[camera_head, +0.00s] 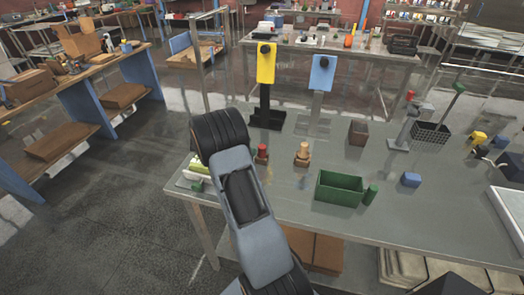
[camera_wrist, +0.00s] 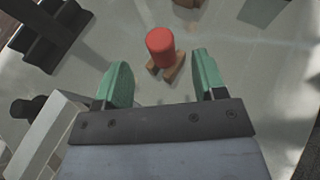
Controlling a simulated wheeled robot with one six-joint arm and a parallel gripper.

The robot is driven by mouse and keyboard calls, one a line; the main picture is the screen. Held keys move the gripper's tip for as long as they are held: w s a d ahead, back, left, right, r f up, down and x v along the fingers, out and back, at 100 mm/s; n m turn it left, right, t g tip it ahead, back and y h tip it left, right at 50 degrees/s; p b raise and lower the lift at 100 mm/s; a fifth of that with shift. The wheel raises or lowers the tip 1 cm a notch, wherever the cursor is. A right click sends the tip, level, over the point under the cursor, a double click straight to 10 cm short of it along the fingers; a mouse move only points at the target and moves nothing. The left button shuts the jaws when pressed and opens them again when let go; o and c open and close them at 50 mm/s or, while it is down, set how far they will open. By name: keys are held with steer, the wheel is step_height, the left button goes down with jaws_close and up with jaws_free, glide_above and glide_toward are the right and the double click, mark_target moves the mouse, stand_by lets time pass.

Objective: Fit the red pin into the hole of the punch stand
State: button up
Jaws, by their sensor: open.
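The red pin (camera_wrist: 160,42) stands in a small brown wooden holder (camera_wrist: 172,72) in the wrist view. In the head view the red pin (camera_head: 262,148) shows near the table's left end, just right of my arm. My gripper (camera_wrist: 161,64) is open, its green fingers apart and empty. The pin appears between and beyond the fingertips, touching neither. My gripper is hidden behind my arm in the head view.
A tan peg on a brown base (camera_head: 303,154) stands right of the pin. A green bin (camera_head: 340,189) and a green cylinder (camera_head: 370,194) are near the front edge. Yellow (camera_head: 266,65) and blue (camera_head: 322,75) panels stand behind on posts. A blue block (camera_head: 411,180) lies farther right.

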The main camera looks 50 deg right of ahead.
mark_target(266, 155)
steer(key=shift+p+x, duration=1.15)
steer(key=shift+x, duration=2.95)
steer(key=shift+w+a+f, duration=0.1)
steer(key=c, duration=1)
